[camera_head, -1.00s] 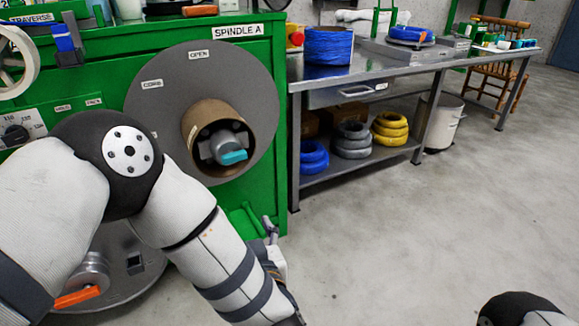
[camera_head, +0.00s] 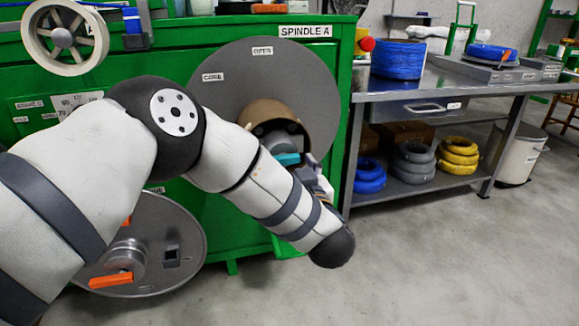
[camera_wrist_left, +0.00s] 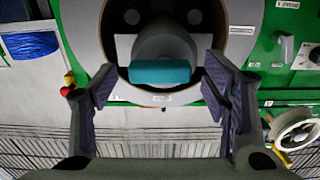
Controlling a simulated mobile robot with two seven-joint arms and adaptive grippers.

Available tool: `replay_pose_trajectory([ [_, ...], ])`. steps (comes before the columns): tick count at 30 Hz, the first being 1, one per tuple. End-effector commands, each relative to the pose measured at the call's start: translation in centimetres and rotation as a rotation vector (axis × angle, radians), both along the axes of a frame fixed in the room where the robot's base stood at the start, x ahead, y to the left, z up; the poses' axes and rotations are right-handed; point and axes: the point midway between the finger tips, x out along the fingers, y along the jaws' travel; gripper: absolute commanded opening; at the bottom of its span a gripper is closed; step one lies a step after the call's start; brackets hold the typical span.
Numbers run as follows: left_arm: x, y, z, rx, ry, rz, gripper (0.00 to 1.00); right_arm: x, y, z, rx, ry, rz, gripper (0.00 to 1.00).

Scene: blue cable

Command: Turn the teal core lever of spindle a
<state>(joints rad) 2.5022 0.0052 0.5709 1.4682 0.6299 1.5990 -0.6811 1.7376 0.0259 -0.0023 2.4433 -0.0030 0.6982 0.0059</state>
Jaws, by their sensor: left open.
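Spindle A (camera_head: 235,105) is a grey disc on the green machine, with a brown tube core (camera_head: 262,112) at its middle. The teal core lever (camera_head: 288,159) sits at the mouth of the core, partly hidden by my left arm. In the left wrist view the teal lever (camera_wrist_left: 160,73) lies crosswise on a grey hub inside the core. My left gripper (camera_head: 318,182) is beside the lever in the head view. In the wrist view the open left gripper (camera_wrist_left: 160,84) has a finger on each side of the lever, with gaps. My right gripper is out of view.
A lower disc (camera_head: 180,225) with an orange lever (camera_head: 111,280) is below my left arm. A steel workbench (camera_head: 450,88) stands right of the machine, with blue, grey and yellow coils on its lower shelf. The floor in front is clear.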

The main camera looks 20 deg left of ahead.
Motion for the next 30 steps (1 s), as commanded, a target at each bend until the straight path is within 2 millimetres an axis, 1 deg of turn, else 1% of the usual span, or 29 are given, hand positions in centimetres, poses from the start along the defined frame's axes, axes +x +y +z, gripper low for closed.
replay_pose_trajectory([
  [2,0.0,0.0,0.0,0.0,0.0,0.0,0.68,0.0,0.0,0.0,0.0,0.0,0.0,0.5],
  [5,0.0,0.0,0.0,0.0,0.0,0.0,0.48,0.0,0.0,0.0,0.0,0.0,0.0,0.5],
  [6,0.0,0.0,0.0,0.0,0.0,0.0,0.39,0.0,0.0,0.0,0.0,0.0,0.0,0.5],
  [8,0.0,0.0,0.0,0.0,0.0,0.0,0.25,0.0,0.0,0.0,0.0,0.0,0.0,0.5],
  [9,0.0,0.0,0.0,0.0,0.0,0.0,0.2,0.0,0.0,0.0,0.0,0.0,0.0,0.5],
  [20,-0.1,0.0,0.2,-0.042,-0.029,0.001,0.2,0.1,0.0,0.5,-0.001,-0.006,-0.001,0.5],
  [26,-0.1,0.0,0.4,-0.148,-0.101,0.001,0.2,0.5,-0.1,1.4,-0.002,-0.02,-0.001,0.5],
  [30,-0.1,0.0,0.5,-0.253,-0.172,0.001,0.2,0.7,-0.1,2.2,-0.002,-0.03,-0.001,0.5],
])
